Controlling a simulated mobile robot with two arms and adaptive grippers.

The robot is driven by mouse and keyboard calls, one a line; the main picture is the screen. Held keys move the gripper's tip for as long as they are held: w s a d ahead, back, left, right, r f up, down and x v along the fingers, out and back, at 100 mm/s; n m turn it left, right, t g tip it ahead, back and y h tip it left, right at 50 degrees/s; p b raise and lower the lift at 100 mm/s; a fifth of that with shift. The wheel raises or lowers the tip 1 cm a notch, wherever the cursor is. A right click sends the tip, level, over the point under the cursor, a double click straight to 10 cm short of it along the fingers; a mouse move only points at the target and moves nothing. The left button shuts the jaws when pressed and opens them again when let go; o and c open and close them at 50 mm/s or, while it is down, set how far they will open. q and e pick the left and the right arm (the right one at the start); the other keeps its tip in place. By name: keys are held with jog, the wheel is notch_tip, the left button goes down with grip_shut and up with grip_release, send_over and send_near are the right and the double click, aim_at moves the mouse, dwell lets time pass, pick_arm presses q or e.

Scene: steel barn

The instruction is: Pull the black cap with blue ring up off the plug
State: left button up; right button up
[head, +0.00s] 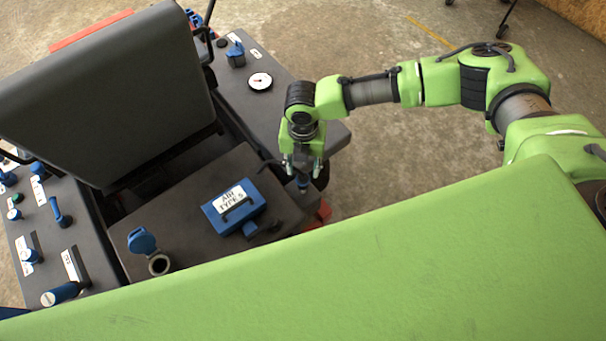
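My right gripper (303,172) points down at the right end of the dark console. A small dark piece with blue on it (303,184) shows just below its fingertips; it may be the black cap with the blue ring. The fingers and wrist hide most of it, so I cannot tell whether they touch or grip it. The plug itself cannot be made out under the gripper. My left gripper is not in view.
A blue box with a white label and handle (226,222) sits on the console. An open blue-lidded socket (158,264) is at its front left. A grey seat (110,85) stands behind. Side panels carry blue knobs, levers and a round gauge (260,82).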

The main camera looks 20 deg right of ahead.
aim_at(303, 177)
jog(key=shift+r, duration=2.35)
